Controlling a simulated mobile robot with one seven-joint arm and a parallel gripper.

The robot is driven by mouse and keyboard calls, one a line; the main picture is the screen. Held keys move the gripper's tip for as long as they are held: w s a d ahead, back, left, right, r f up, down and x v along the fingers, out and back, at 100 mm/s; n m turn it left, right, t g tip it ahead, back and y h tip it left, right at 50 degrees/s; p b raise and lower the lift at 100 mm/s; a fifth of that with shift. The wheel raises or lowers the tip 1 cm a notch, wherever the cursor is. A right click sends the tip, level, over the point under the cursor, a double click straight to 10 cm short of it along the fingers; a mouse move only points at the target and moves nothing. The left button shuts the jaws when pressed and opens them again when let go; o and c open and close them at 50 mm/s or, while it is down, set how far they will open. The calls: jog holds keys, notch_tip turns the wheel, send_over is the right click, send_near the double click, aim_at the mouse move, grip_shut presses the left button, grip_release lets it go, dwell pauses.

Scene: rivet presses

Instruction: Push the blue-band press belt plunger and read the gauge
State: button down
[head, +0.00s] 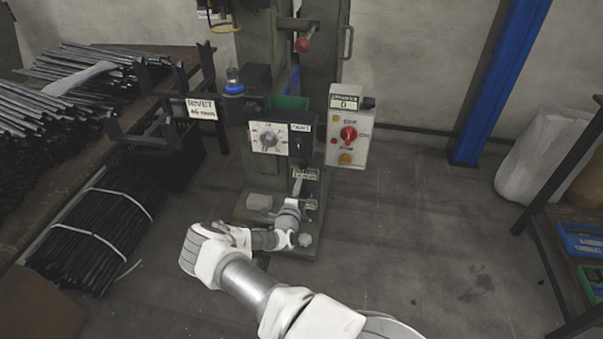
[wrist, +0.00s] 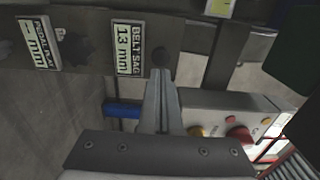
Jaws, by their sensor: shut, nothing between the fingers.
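The press (head: 320,50) stands in the middle of the head view, with a blue collar (head: 233,88) at its left. My gripper (head: 298,183) reaches its low front, fingers shut and empty. In the wrist view my gripper's fingertips (wrist: 160,73) are at a dark plate, just below a round dark spot (wrist: 161,56), which looks like the plunger. Whether they touch it I cannot tell. Beside it a gauge label (wrist: 129,41) reads "BELT SAG 13 mm". A second label (wrist: 37,42) reads "PEDAL PLAY - mm".
A control box (head: 348,132) with a red knob hangs right of the press, and a dial (head: 269,138) sits on its front. A blue post (head: 497,80) and a bench with bins (head: 583,242) are at right. Floor between is clear.

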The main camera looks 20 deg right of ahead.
jog(key=p+v, duration=0.1)
jog(key=v, duration=0.5)
jog(key=shift+s, duration=0.15)
jog(key=shift+a, duration=0.2)
